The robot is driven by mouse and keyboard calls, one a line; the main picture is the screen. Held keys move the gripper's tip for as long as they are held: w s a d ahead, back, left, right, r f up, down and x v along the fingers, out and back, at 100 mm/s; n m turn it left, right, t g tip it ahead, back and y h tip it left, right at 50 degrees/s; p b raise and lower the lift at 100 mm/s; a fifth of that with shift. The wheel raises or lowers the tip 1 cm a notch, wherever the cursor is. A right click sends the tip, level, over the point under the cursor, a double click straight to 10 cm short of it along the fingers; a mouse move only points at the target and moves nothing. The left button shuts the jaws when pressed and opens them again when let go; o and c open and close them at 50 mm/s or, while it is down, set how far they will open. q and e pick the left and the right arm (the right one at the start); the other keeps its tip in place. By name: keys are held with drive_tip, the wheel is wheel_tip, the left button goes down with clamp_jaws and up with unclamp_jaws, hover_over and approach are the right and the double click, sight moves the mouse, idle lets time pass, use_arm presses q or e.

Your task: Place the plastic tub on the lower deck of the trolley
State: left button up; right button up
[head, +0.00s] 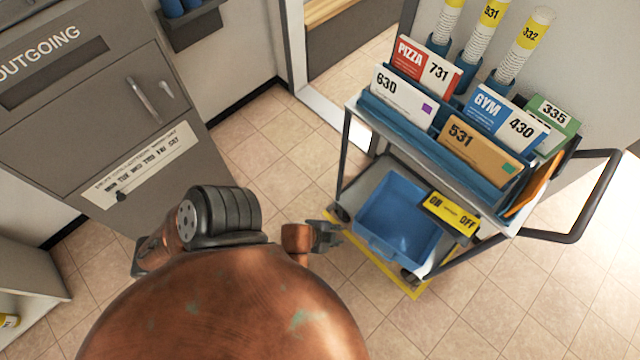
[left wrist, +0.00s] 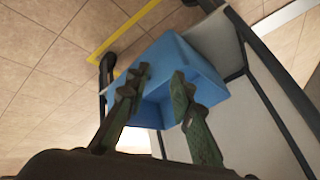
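The blue plastic tub (head: 398,215) sits on the grey lower deck (head: 372,183) of the trolley, with its near end by the deck's front edge. The tub also shows in the left wrist view (left wrist: 185,55), beyond the fingers. My left gripper (head: 330,236) is just left of the tub in the head view. In the left wrist view its two fingers (left wrist: 161,76) stand apart with nothing clearly held between them. Whether a finger touches the tub I cannot tell. My right gripper is not in view.
The trolley's upper deck holds several envelopes (head: 485,150) and mailing tubes (head: 518,45). A yellow ON/OFF sign (head: 450,213) hangs by the tub's right side. The push handle (head: 590,210) is at the right. A grey OUTGOING mailbox (head: 90,110) stands left. Tiled floor between is clear.

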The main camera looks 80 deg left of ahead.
use_arm(q)
drive_tip(key=s+d+f+n+g+h, duration=0.1)
drive_tip(key=s+d+n+g, duration=0.1)
drive_tip(key=s, duration=0.6)
drive_tip(key=s+d+f+n+g+h, duration=0.1)
drive_tip(key=s+d+n+g+h, duration=0.1)
drive_tip(key=s+d, duration=0.3)
drive_tip(key=s+g, duration=0.1)
drive_tip(key=s, duration=0.1)
drive_tip(key=shift+s+f, duration=0.35)
